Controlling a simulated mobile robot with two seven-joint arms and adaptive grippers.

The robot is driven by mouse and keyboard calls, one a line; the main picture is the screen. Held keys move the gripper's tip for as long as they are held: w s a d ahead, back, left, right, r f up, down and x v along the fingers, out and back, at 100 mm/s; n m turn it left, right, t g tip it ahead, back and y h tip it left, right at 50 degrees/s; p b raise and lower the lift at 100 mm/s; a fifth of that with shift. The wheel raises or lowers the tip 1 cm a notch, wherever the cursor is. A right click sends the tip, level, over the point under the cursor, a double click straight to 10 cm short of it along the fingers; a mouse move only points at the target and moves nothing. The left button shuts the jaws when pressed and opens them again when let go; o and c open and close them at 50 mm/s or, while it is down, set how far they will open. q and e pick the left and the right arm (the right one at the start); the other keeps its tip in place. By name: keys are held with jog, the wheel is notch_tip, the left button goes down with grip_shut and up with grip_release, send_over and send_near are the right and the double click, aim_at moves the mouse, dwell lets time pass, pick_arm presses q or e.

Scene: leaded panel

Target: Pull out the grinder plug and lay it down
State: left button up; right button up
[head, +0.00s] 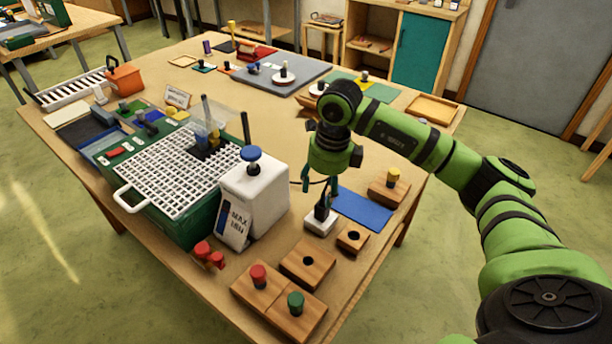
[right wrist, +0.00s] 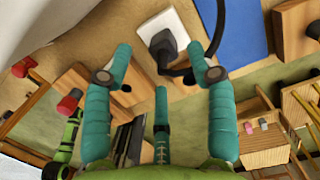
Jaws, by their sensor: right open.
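The black grinder plug (head: 321,209) stands upright in a white socket block (head: 320,223) on the table, right of the green grinder (head: 180,185). In the right wrist view the plug (right wrist: 164,46) shows on the white socket (right wrist: 169,24), with its black cable curving off to the right. My right gripper (head: 320,184) points down just above the plug. In the right wrist view its teal fingers (right wrist: 160,62) are spread, with the plug between and beyond the tips and nothing held. My left gripper is not in view.
A white tank (head: 262,200) with a blue knob stands left of the socket. A blue mat (head: 362,208) lies to its right, bare. Wooden blocks (head: 306,264) with holes or coloured knobs stand in front and to the right. Red pieces (head: 208,254) lie at the table's near edge.

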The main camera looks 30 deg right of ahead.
aim_at(323, 204)
jog(key=f+p, duration=0.1)
jog(key=f, duration=0.1)
jog(key=s+f, duration=0.1)
jog(key=f, duration=0.1)
jog(key=shift+f+p, duration=0.1)
jog(key=shift+p, duration=0.3)
jog(key=shift+w+f, duration=0.2)
jog(key=shift+f, duration=0.35)
jog(key=shift+w+f, duration=0.15)
jog(key=shift+f, duration=0.4)
jog(key=c, duration=1.1)
jog(key=o, duration=0.6)
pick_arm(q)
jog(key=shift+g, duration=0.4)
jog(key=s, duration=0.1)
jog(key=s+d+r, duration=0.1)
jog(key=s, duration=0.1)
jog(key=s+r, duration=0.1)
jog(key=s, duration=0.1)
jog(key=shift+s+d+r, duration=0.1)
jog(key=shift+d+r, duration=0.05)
pick_arm(e)
jog(key=shift+r, duration=0.1)
grip_shut()
